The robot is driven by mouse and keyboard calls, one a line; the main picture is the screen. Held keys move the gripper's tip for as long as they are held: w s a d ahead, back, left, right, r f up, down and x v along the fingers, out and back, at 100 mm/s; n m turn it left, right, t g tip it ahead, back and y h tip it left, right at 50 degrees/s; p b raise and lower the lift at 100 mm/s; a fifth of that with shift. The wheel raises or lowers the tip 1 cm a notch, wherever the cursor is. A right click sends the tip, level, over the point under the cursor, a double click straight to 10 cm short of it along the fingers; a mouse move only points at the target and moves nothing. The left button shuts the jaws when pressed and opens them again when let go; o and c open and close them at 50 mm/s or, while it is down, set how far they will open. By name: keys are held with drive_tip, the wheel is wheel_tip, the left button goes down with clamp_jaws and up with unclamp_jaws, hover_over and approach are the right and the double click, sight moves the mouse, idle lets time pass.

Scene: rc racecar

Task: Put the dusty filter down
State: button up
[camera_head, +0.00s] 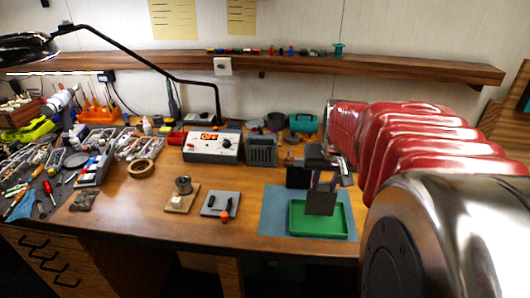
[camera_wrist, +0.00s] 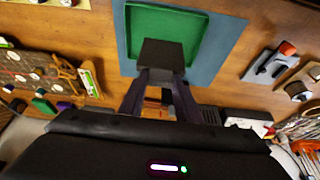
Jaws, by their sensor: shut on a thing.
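The dusty filter is a dark, flat, squarish block (camera_head: 320,203) in the head view. It also shows in the wrist view (camera_wrist: 162,54), at the tips of the two fingers. My gripper (camera_head: 322,184) is shut on it, with a finger on each side in the wrist view (camera_wrist: 161,80). The filter hangs in front of a green tray (camera_head: 343,221) and hides part of its inside. The tray also shows in the wrist view (camera_wrist: 132,28). I cannot tell how high the filter is above the tray.
A blue mat (camera_head: 272,212) lies under the tray. To its left are a grey pad (camera_head: 212,207) with small parts and a board (camera_head: 176,206) with a metal cup. A box with an orange display (camera_head: 212,147) stands behind. The left of the bench is crowded with tools.

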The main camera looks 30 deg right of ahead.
drive_tip(key=shift+f, duration=1.3)
drive_tip(key=o, duration=1)
drive_tip(key=v, duration=1.2)
drive_tip(key=s+a+f+n+y, duration=0.1)
drive_tip(key=s+a+f+n, duration=0.1)
drive_tip(key=a, duration=0.6)
drive_tip(key=s+a+f+n+t, duration=0.1)
drive_tip(key=s+a+f+n, duration=0.1)
drive_tip(key=a, duration=0.6)
drive_tip(key=s+a+f+n+y, duration=0.1)
drive_tip(key=s+a+f+n, duration=0.1)
drive_tip(key=a, duration=0.6)
drive_tip(key=shift+a+f+n+t+y, duration=0.2)
drive_tip(key=shift+f+n+t+y, duration=0.1)
drive_tip(key=shift+n+t, duration=0.1)
